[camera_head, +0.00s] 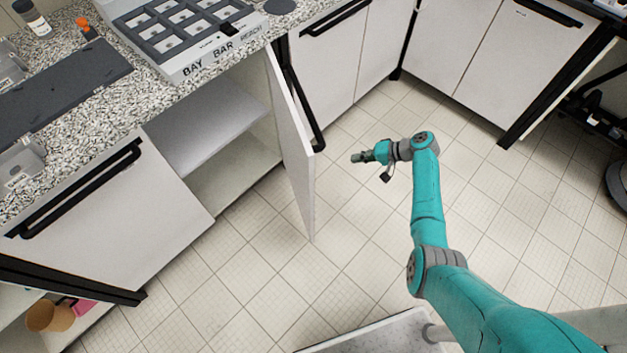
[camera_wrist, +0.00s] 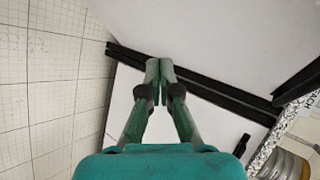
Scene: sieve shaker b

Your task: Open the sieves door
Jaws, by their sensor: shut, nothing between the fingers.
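A white cabinet door (camera_head: 293,150) under the counter stands swung far out into the room. Its long black handle (camera_head: 303,110) is on the face toward my gripper. Behind the door the cabinet is open and shows a shelf (camera_head: 205,125) that looks bare; its deeper part is hidden. No label marks this as the sieves door. My gripper (camera_head: 355,158) is shut and empty, to the right of the door and apart from it. In the wrist view my gripper (camera_wrist: 158,64) shows its fingertips together, with white panels and black bars behind.
A closed cabinet front with a black handle (camera_head: 80,188) stands at left. More closed white cabinets (camera_head: 500,50) line the back. The speckled counter (camera_head: 85,120) holds a compartment tray (camera_head: 185,65). Tiled floor (camera_head: 350,230) around my arm is free.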

